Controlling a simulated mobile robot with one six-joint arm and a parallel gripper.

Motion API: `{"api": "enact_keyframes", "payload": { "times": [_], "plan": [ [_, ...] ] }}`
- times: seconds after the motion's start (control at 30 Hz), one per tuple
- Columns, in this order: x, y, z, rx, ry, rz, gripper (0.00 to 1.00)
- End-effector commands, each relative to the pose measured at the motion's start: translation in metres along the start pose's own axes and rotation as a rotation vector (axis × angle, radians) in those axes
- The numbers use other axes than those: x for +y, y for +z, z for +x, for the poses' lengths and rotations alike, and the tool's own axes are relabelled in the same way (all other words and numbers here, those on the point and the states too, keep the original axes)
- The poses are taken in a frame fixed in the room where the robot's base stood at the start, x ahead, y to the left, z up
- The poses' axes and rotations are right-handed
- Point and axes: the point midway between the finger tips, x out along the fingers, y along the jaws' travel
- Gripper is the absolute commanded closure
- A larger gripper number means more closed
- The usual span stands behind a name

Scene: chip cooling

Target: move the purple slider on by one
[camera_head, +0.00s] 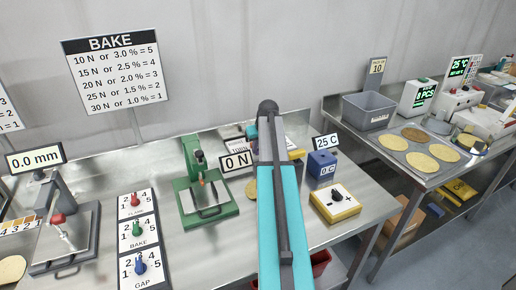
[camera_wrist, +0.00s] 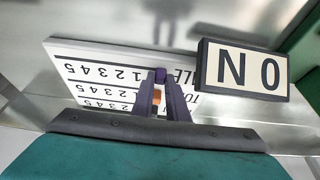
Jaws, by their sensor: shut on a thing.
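The slider board (camera_wrist: 110,62) is a white panel with rows of printed numbers 1 to 5, upside down in the wrist view. My gripper (camera_wrist: 163,88) reaches over the middle of the board. Its dark fingers are shut on the purple slider (camera_wrist: 160,74), a small dark purple knob at the fingertips. The number beside the slider is hard to tell behind the fingers. An orange part (camera_wrist: 156,97) shows between the fingers. In the head view my arm hides the grip and most of the board, whose right part (camera_head: 294,141) still shows.
The 0 N sign (camera_head: 237,161) stands close beside my arm and in the wrist view (camera_wrist: 243,70). A green press (camera_head: 207,195) is to the left. A blue 25 C box (camera_head: 321,163) and a yellow plus-minus box (camera_head: 335,203) are to the right.

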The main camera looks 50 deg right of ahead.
Motion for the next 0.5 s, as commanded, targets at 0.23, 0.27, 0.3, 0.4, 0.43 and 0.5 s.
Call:
{"api": "enact_keyframes", "payload": {
  "times": [0.23,0.27,0.3,0.4,0.43,0.5],
  "plan": [
    [0.014,-0.001,0.001,0.0,0.001,0.002,1.0],
    [0.018,-0.001,0.001,0.0,0.0,0.002,1.0],
    [0.022,-0.001,0.001,0.0,0.0,0.002,1.0],
    [0.03,-0.001,0.001,0.0,0.0,0.001,1.0],
    [0.031,-0.001,0.0,0.0,-0.001,0.0,1.0],
    [0.031,-0.001,0.0,0.0,-0.001,-0.001,1.0]
  ]
}}
